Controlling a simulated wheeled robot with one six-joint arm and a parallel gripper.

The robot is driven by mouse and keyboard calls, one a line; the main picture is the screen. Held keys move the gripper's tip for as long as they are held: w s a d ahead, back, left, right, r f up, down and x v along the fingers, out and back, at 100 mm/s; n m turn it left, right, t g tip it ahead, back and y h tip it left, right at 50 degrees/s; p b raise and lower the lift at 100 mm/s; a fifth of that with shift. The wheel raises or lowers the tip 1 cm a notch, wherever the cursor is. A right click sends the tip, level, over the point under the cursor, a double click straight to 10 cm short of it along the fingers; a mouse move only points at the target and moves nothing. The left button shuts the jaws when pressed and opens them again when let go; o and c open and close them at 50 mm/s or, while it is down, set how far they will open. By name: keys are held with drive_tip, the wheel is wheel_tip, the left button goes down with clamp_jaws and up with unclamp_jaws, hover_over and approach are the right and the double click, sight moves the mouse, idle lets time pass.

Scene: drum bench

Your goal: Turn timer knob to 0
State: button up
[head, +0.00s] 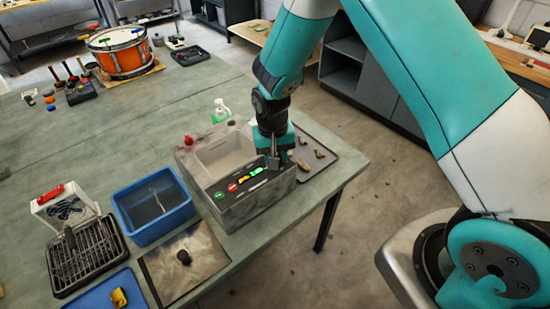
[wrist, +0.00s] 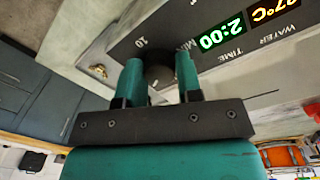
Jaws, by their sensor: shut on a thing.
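The timer knob (wrist: 158,76) is dark and sits between my two teal fingers in the wrist view, partly hidden by them. My gripper (wrist: 160,64) is shut on it; in the head view my gripper (head: 275,163) points down at the right end of the control panel (wrist: 155,36). A printed "10" and part of "MIN" show near the knob. The green time display (wrist: 221,36) reads 2:00. The knob's pointer cannot be made out. The panel belongs to a grey bath unit (head: 240,208) with an open basin, and the knob is hidden there.
A red knob (head: 188,140) and a green-white bottle (head: 221,111) are by the unit. A dark mat (head: 325,170) with small metal parts lies to its right. A blue bin (head: 152,205), a black rack (head: 85,255) and a square lid (head: 186,263) stand left. An orange drum (head: 121,55) is farther back.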

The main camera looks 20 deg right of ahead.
drive_tip(key=n+b, duration=0.1)
drive_tip(key=n, duration=0.5)
drive_tip(key=shift+b, duration=0.4)
drive_tip(key=n+b, duration=0.1)
drive_tip(key=n, duration=0.5)
drive_tip(key=shift+d+n+t, duration=0.1)
drive_tip(key=shift+n+t, duration=0.2)
drive_tip(key=o, duration=0.9)
drive_tip(key=shift+o, duration=0.2)
wheel_tip(320, 180, up, 18)
drive_tip(key=b, duration=0.2)
drive_tip(key=shift+s+a+f+b, duration=0.25)
drive_tip(key=shift+s+b, duration=0.15)
